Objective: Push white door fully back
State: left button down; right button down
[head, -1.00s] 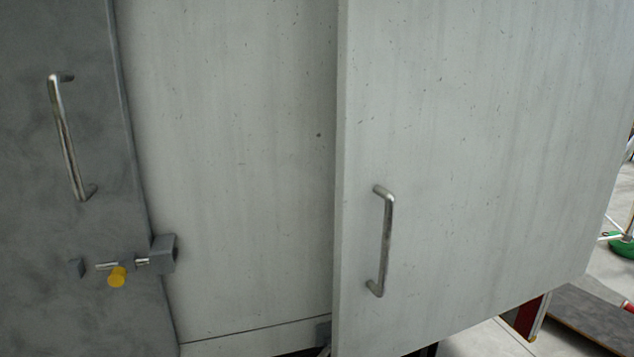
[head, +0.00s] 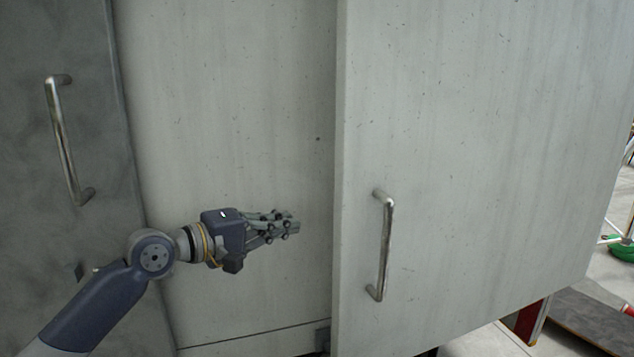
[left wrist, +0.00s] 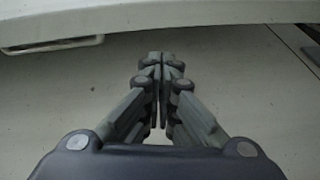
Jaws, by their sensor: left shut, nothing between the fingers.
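The white door (head: 480,150) stands ajar on the right of the head view, its left edge jutting out in front of the pale panel behind it. It has a metal bar handle (head: 383,245) near that edge. The door also shows across the top of the left wrist view (left wrist: 200,12), with its handle (left wrist: 52,44) at the top left. My left gripper (head: 297,226) is shut and empty, to the left of the door's edge and pointing right towards it. A gap shows between the fingertips and the door. My right gripper is not in view.
A pale panel (head: 225,110) lies behind my left gripper. A grey door (head: 25,150) with a metal handle (head: 66,140) is at the left; my arm hides its latch. Floor and a dark ramp-like board (head: 590,318) show at the lower right.

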pick_arm(q)
notch_tip(320, 180, up, 7)
jog(key=w+a+n+t, duration=0.1)
jog(key=w+a+n, duration=0.1)
jog(key=p+x, duration=0.4)
jog(key=x, duration=0.6)
jog(key=shift+h, duration=0.3)
jog(key=s+p, duration=0.1)
jog(key=s, duration=0.1)
jog(key=s+d+p, duration=0.1)
jog(key=s, duration=0.1)
jog(key=shift+d+r, duration=0.1)
jog(key=shift+r, duration=0.05)
jog(key=shift+s, duration=0.1)
